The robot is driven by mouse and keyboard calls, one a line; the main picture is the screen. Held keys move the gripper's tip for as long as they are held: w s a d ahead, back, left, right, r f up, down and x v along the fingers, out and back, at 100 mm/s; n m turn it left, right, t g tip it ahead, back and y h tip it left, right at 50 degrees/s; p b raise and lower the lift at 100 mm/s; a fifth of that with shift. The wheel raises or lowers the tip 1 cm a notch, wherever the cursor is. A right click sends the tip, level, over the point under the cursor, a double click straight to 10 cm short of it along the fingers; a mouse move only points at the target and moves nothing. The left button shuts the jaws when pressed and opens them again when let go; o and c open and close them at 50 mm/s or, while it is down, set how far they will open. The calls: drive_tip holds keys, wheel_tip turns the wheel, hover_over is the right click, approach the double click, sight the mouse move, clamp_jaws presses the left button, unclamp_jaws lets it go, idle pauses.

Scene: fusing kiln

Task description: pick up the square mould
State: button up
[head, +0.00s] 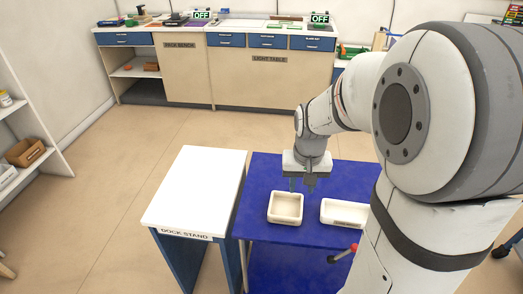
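The square mould (286,207) is a small, cream, open-topped square dish. It sits near the left edge of the blue table (267,172). My gripper (303,186) points down just above the mould's far right side, close to its back rim. Its small fingers are hard to make out at this size. I cannot tell whether they are apart or touching the mould. The mould rests on the blue surface.
A longer cream rectangular mould (343,213) lies right of the square one, partly hidden by my arm. The white dock stand (193,187) stands left of the blue table. A bench with drawers (265,72) lines the back wall. Shelves (25,152) stand left. Open floor lies between.

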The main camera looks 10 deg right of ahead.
drive_tip(key=m+g+b, duration=0.1)
drive_tip(key=m, duration=0.1)
hover_over(301, 205)
drive_tip(key=a, duration=0.1)
wheel_tip(301, 205, down, 10)
drive_tip(key=f, duration=0.5)
drive_tip(key=d+f, duration=0.1)
drive_tip(key=f, duration=0.1)
drive_tip(key=shift+f, duration=0.35)
clamp_jaws()
